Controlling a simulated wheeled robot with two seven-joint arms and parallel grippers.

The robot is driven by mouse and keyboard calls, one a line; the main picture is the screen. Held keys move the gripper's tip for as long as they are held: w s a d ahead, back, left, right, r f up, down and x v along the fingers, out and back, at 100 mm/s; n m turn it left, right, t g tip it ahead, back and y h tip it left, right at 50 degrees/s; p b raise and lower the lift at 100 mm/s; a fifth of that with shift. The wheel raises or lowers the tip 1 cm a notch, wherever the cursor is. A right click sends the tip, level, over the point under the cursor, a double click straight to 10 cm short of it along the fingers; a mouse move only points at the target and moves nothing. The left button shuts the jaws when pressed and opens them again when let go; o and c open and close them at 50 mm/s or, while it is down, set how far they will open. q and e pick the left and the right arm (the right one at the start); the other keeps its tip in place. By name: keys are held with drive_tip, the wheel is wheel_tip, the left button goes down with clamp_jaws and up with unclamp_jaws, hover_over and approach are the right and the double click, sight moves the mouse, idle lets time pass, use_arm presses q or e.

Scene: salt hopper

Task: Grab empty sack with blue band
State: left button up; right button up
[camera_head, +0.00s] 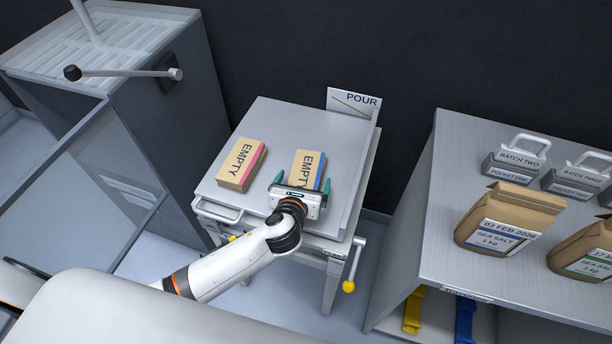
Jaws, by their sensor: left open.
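The empty sack with the blue band (307,165) lies flat on the grey tilting table, its EMPTY label showing and the blue stripe along its right edge. My left gripper (302,181) is open at the sack's near end, with one green fingertip on each side of it. The gripper body hides the sack's near edge. I cannot tell whether the fingers touch it. A second empty sack, with a pink band (241,164), lies to the left on the same table. My right gripper is not in view.
The grey table (270,118) has a POUR sign (354,102) at its back corner and a yellow-knobbed crank (349,286) at its right. A grey cabinet (165,125) stands at left.

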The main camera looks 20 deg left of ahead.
use_arm(q)
drive_tip(key=c, duration=1.1)
